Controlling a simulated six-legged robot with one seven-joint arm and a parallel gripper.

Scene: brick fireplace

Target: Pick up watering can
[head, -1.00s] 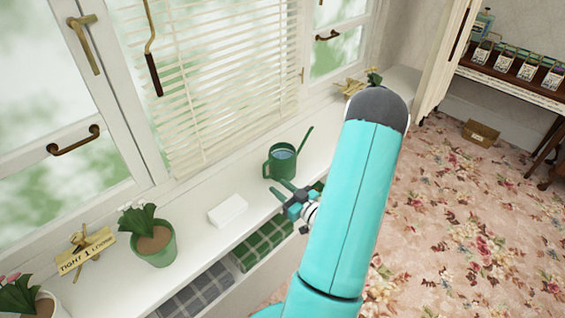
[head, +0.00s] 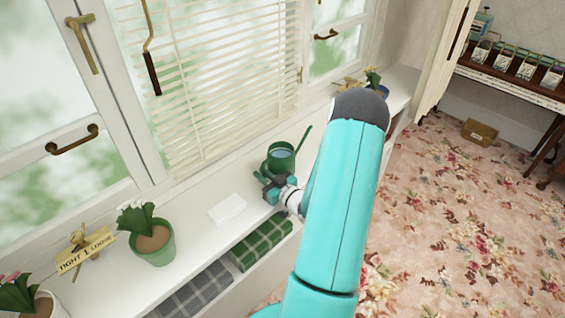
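The green watering can (head: 281,155) stands upright on the white window shelf, its thin spout pointing up to the right. My gripper (head: 270,185) is at the can's near left side, overlapping its lower part and handle area in the picture. The fingers are small and dark here and partly blend with the green can. I cannot tell whether they touch the can or whether they are closed around anything.
A white block (head: 228,208) lies left of the can on the shelf (head: 196,243). A potted plant (head: 152,243) and a wooden sign (head: 84,250) stand further left. Folded green cloth (head: 262,243) sits in the compartment below. The window blind (head: 205,80) is behind.

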